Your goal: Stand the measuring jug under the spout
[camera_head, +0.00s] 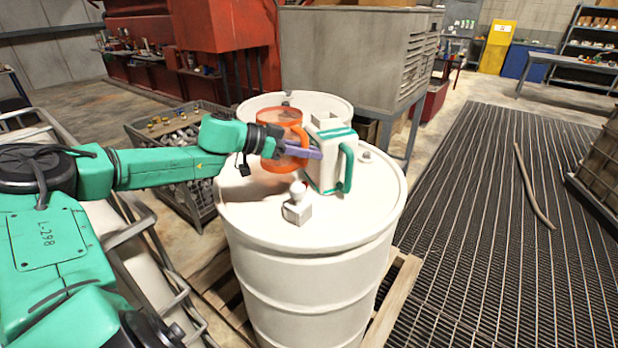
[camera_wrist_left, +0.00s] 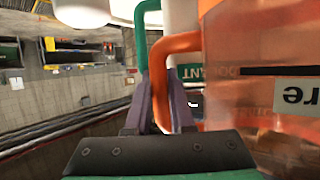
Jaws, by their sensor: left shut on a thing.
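The measuring jug (camera_head: 279,120) is clear orange with an orange rim and handle. It is upright at the left back of the white drum's top; I cannot tell whether its base touches. My left gripper (camera_head: 312,151) has purple fingers and is shut on its handle. In the left wrist view the jug (camera_wrist_left: 262,70) fills the right side, and the handle (camera_wrist_left: 170,46) runs down between the fingers of the gripper (camera_wrist_left: 161,100). I cannot clearly make out a spout. My right gripper is out of view.
A white can with a teal handle (camera_head: 327,160) stands close right of the jug on the drum (camera_head: 300,262). A small white block with a round knob (camera_head: 297,208) sits in front. A crate of parts (camera_head: 187,205) is left of the drum.

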